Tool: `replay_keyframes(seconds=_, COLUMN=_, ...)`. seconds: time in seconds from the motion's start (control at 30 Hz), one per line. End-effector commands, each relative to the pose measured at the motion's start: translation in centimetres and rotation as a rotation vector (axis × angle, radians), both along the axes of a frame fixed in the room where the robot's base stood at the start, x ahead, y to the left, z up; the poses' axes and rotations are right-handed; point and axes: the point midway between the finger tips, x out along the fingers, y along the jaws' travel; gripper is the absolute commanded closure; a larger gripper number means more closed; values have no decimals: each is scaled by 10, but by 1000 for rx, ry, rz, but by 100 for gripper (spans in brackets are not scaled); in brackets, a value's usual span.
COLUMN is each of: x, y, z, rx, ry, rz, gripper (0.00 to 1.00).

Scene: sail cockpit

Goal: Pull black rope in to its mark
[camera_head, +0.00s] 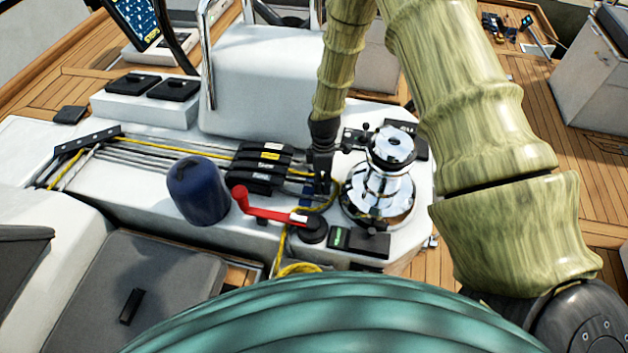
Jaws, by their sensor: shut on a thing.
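My gripper (322,180) points down just right of the black rope clutches (262,167), between them and the chrome winch (379,178). Its jaws are shut on a dark line that I take for the black rope (332,200); rope and fingertips are hard to tell apart. The clutch bank has several black bodies with small labels, one yellow. Left of it, several lines run to a dark deck organizer (88,139). One is yellow, the others grey or dark. I cannot make out a mark on the black rope.
A yellow rope (281,248) hangs over the coaming edge. A navy blue cylinder (198,190) stands left. A black switch panel (358,241) lies in front of the winch.

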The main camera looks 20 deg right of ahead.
Motion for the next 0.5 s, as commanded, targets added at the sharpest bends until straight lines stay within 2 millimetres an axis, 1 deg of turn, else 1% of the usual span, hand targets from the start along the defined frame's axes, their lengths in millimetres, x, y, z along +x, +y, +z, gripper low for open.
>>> replay_keyframes(seconds=0.03, x=-1, y=-3, z=0, rx=-2, ry=1, rz=-1, gripper=100)
replay_keyframes(seconds=0.27, x=0, y=-2, z=0, rx=-2, ry=0, rz=-1, gripper=100)
replay_keyframes(seconds=0.3, x=0, y=-2, z=0, rx=-2, ry=0, rz=-1, gripper=59)
replay_keyframes(seconds=0.4, x=0, y=-2, z=0, rx=-2, ry=0, rz=-1, gripper=43)
replay_keyframes(seconds=0.5, x=0, y=-1, z=0, rx=-1, ry=0, rz=-1, gripper=43)
